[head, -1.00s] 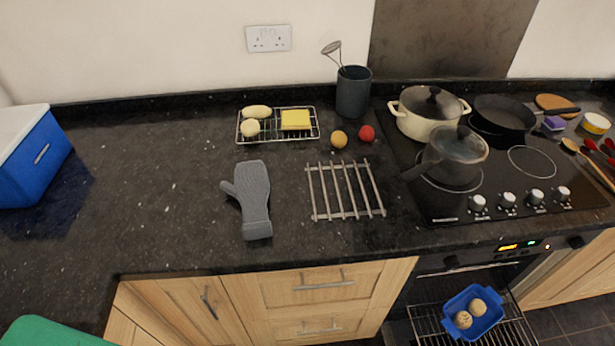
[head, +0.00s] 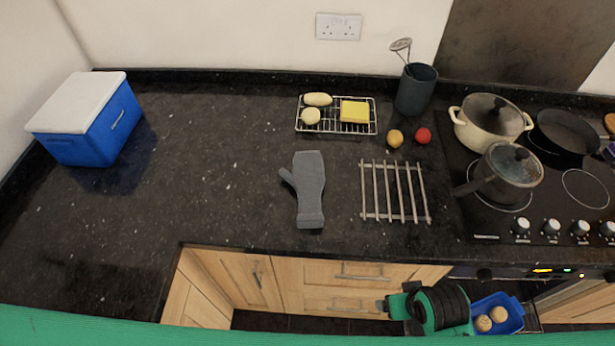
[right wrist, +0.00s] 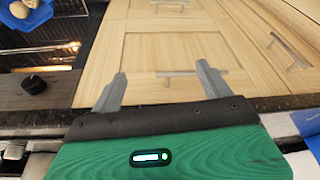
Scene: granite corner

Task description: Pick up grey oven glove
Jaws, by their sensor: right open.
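The grey oven glove (head: 309,188) lies flat on the dark granite worktop (head: 220,180), its cuff toward the front edge and its thumb to the left. Nothing touches it. My right gripper (head: 384,304) is low in front of the wooden drawers, below the worktop edge and to the lower right of the glove. In the right wrist view, my right gripper (right wrist: 162,75) has its two fingers apart with nothing between them; the glove is out of that view. My left gripper is not in view.
A slatted metal trivet (head: 394,192) lies right of the glove. A wire rack (head: 336,116) with food is behind it. The hob (head: 540,215) with pots is at the right; a blue cool box (head: 88,135) stands at the left. The worktop left of the glove is clear.

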